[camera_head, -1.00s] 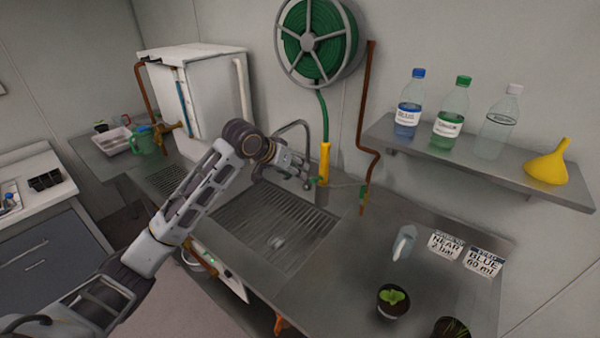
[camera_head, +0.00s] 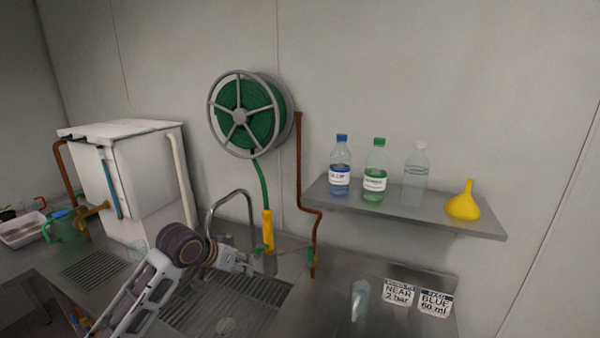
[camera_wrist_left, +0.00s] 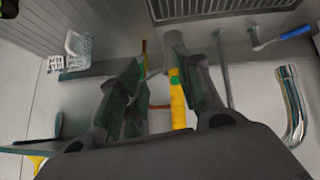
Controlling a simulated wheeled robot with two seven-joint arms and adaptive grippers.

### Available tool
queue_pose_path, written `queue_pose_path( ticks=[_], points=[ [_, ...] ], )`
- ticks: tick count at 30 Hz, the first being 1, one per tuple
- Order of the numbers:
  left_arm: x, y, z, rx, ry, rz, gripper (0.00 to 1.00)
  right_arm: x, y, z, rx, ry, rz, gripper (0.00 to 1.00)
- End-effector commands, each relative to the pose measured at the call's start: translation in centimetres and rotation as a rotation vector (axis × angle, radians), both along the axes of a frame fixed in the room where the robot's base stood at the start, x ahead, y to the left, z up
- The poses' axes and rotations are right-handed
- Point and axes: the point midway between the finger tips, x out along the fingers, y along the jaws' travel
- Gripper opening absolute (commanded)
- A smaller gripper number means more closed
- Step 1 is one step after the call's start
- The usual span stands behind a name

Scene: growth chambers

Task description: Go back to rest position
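My left gripper (camera_head: 240,262) is over the back of the sink (camera_head: 215,312), in front of the curved tap (camera_head: 232,198) and left of the hose's yellow nozzle (camera_head: 268,232). In the left wrist view its two dark fingers (camera_wrist_left: 163,82) stand apart, with nothing held between them. The yellow nozzle (camera_wrist_left: 177,100) shows in the gap, beyond the fingers. My right gripper is in neither view.
A green hose reel (camera_head: 240,113) hangs on the wall above. A shelf (camera_head: 400,207) at right holds bottles and a yellow funnel (camera_head: 463,203). A white cabinet (camera_head: 145,175) stands left. A clear bottle (camera_head: 360,300) is by two label cards.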

Motion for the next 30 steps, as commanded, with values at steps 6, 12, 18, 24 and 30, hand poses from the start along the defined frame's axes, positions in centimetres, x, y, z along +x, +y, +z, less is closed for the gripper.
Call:
queue_pose_path(
  ticks=[6, 12, 18, 24, 30],
  points=[
    [-2.8, -0.8, -3.8, 0.023, 0.028, -0.008, 0.35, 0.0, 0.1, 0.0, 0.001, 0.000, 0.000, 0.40],
    [-5.4, -1.1, -6.7, 0.047, 0.052, -0.008, 0.35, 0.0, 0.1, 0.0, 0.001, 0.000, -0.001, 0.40],
    [-8.1, -1.3, -9.4, 0.068, 0.077, -0.003, 0.35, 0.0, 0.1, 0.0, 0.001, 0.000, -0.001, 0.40],
    [-11.0, -1.1, -11.8, 0.092, 0.107, 0.008, 0.35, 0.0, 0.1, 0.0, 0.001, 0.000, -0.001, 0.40],
    [-14.0, -0.7, -13.8, 0.119, 0.137, 0.024, 0.35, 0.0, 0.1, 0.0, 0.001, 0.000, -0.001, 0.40]
  ],
)
